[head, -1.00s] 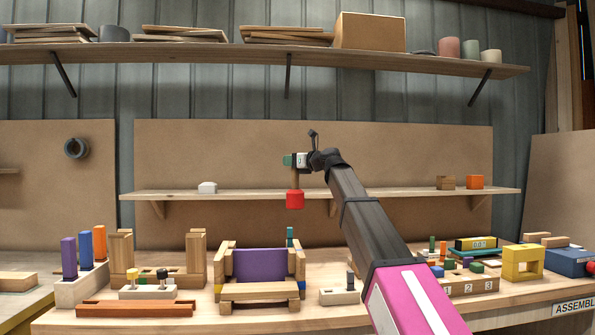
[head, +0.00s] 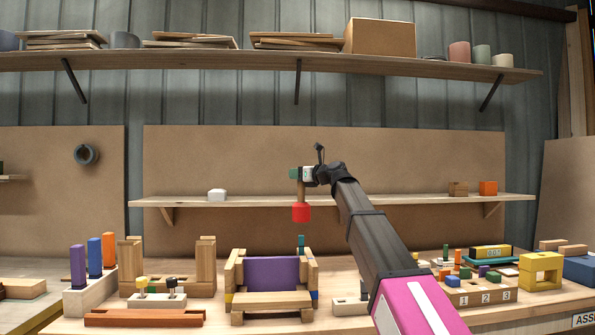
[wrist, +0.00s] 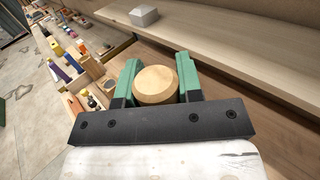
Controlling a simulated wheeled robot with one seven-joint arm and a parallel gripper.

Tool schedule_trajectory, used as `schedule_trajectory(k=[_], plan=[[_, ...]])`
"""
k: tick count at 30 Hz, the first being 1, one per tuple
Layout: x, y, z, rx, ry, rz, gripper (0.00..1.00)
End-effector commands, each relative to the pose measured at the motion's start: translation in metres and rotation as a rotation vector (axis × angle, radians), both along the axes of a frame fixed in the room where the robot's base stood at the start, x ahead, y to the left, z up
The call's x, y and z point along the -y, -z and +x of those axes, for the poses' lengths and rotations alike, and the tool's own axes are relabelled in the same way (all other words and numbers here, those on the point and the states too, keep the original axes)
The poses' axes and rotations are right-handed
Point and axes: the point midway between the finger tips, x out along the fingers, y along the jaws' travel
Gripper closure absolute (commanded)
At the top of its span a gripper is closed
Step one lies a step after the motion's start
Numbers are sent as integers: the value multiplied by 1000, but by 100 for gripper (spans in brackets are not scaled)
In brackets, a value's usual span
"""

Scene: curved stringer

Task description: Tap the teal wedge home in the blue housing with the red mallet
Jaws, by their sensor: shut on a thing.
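The red mallet (head: 301,212) hangs head down from my gripper (head: 296,173) in the head view, its short wooden handle between the fingers. In the wrist view the round handle end (wrist: 156,84) sits between the two green fingers. A teal upright piece (head: 301,242), likely the wedge, stands below the mallet head, behind the wooden frame's right post. A clear gap shows between them in the picture. Its lower part is hidden. Small blue patches (head: 314,295) show at the frame's right post; I cannot tell whether they belong to the blue housing.
The wooden frame with a purple panel (head: 271,271) stands in front of the teal piece. A back shelf (head: 350,200) carries a white block (head: 217,195) and an orange block (head: 488,188). Coloured pegs (head: 109,249) stand left; a numbered block (head: 480,297) and a yellow block (head: 540,271) stand right.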

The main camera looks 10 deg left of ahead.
Motion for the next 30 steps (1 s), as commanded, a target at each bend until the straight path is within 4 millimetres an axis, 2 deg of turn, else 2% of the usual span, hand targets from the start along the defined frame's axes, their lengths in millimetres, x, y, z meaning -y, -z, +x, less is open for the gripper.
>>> schedule_trajectory(k=[12,14,18,21,27,30], plan=[[0,8,0,0,0,1,100],[0,17,-1,-1,0,0,100],[1,51,-2,-3,1,1,100],[0,67,-1,-1,0,2,100],[0,62,0,0,0,1,100],[0,51,1,3,0,2,100]])
